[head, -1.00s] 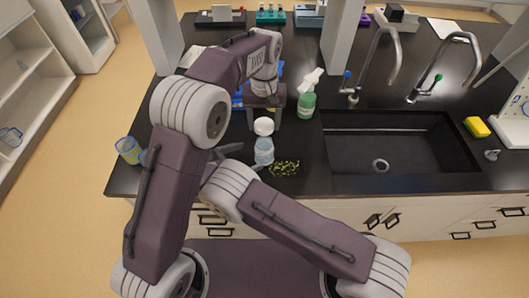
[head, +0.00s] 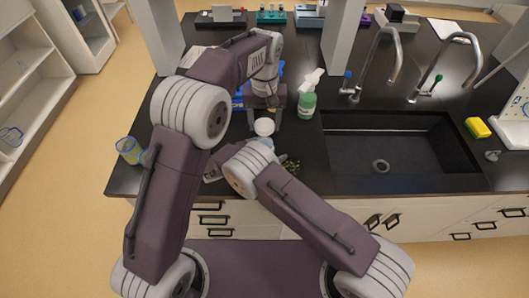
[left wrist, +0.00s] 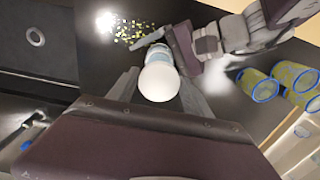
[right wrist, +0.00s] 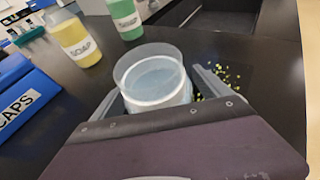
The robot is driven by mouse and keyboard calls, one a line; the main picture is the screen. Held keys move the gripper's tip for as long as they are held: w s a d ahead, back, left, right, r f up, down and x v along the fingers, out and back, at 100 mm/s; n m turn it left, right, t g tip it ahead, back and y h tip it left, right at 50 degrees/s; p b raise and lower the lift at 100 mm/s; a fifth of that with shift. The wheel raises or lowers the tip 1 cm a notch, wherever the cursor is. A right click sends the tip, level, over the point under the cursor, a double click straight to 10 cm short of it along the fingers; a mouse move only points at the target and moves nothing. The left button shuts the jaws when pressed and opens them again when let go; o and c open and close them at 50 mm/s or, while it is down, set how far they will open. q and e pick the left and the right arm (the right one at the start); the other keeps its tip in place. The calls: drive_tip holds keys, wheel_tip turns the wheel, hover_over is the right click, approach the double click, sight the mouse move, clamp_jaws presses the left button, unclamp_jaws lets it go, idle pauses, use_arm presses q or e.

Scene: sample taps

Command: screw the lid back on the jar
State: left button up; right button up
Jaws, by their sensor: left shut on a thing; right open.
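The white round lid (head: 264,127) is held by my left gripper (left wrist: 158,88), whose fingers flank it in the left wrist view (left wrist: 160,80). The clear jar with a pale blue band (right wrist: 153,72) stands on the black counter, below the lid. In the head view my right arm mostly covers the jar. In the right wrist view its round top rim is seen with no lid on it. My right gripper (right wrist: 160,92) is open, with one finger on each side of the jar.
A green soap bottle (head: 307,100) and a yellow soap bottle (right wrist: 76,38) stand nearby, beside a blue box marked CAPS (right wrist: 22,92). Yellow-green bits (head: 291,166) lie right of the jar.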

clamp_jaws()
use_arm(q)
hover_over(265, 139)
drive_tip(key=s, duration=0.2)
drive_tip(key=shift+w+f, duration=0.1)
drive_tip(key=shift+f, duration=2.4)
drive_tip(key=shift+f, duration=0.15)
drive_tip(key=shift+f, duration=0.75)
drive_tip(key=shift+f, duration=0.55)
